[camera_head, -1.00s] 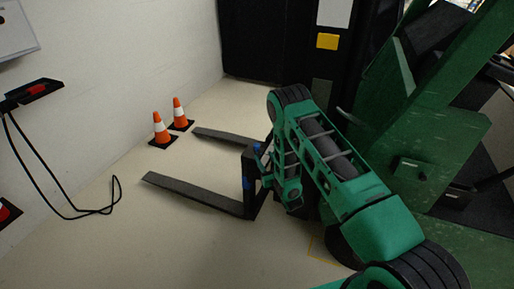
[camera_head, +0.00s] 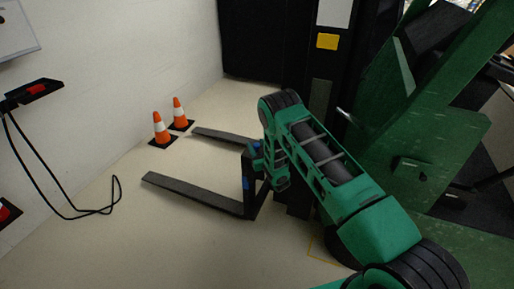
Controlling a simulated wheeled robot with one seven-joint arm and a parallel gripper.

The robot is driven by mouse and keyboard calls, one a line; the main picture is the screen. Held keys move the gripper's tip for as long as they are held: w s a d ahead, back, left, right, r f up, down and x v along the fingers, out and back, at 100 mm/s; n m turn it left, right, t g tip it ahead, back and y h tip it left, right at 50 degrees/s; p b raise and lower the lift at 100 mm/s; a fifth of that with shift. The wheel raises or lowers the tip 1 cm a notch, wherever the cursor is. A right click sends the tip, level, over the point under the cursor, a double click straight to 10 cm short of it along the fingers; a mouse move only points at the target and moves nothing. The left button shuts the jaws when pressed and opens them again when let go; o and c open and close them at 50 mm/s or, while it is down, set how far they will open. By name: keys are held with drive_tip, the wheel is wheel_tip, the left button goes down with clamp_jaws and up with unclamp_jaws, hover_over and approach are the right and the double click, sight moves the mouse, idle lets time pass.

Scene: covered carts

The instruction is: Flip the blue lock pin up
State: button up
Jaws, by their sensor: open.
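A black forklift fork carriage stands upright on the floor, with two flat fork tines (camera_head: 195,192) reaching to the left. A small blue part (camera_head: 257,146) shows near the top of the carriage upright, close to my arm's end. Another blue patch (camera_head: 246,184) shows lower on the upright. I cannot tell which blue part is the lock pin or how it is tilted. My green gripper (camera_head: 256,165) is open beside the upright, near both blue parts. The picture does not show whether it touches them. My arm hides part of the carriage.
Two orange and white cones (camera_head: 161,129) stand behind the tines near the white wall. A black cable (camera_head: 90,211) hangs to the floor at left. A green machine body (camera_head: 430,150) fills the right side.

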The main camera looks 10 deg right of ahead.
clamp_jaws()
drive_tip(key=shift+r, duration=1.75)
unclamp_jaws()
drive_tip(key=shift+r, duration=0.15)
drive_tip(key=shift+s+d+f, duration=0.1)
drive_tip(key=shift+s+f, duration=0.1)
drive_tip(key=shift+s, duration=0.35)
drive_tip(key=s, duration=0.3)
drive_tip(key=s+d, duration=0.1)
drive_tip(key=s, duration=0.5)
drive_tip(key=shift+s+d, duration=0.2)
drive_tip(key=shift+s, duration=0.05)
